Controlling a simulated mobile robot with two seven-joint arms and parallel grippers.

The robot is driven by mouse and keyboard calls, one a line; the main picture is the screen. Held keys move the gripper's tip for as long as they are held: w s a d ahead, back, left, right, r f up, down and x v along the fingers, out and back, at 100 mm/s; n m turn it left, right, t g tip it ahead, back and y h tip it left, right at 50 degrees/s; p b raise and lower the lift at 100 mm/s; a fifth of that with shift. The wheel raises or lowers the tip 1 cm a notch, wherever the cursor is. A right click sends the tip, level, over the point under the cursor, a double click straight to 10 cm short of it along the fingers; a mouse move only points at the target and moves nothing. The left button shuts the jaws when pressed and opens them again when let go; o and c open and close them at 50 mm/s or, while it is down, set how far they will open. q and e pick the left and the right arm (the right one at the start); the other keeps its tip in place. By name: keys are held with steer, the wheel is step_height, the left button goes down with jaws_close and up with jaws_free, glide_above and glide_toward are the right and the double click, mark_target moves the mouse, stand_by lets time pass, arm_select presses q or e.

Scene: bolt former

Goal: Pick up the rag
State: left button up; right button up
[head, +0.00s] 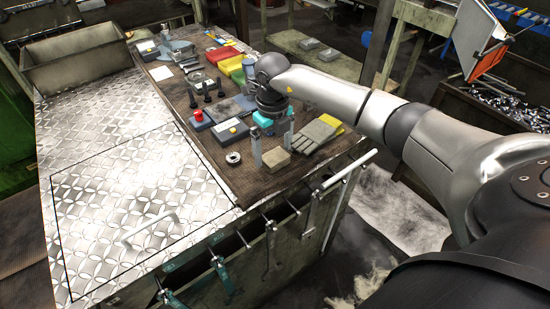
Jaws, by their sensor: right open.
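My right gripper (273,154) points down over the near right part of the brown workbench top (238,178). Its two fingers are apart. A small tan, block-like piece (277,159) lies on the bench at the fingertips; it may be the folded rag, but I cannot tell for sure. I cannot tell whether the fingers touch it. Folded red (221,53) and yellow (230,66) pieces that could also be cloth lie farther back. My left gripper is not in view.
A metal ring (233,158) lies to the left. Tools hang along the bench's front edge. The patterned metal surface (130,190) at left is mostly clear.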

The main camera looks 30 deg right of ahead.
mark_target(273, 154)
steer(key=shift+f, duration=0.5)
steer(key=c, duration=1.2)
steer(key=shift+c, duration=0.2)
steer(key=shift+r, duration=0.15)
step_height(273, 154, up, 20)
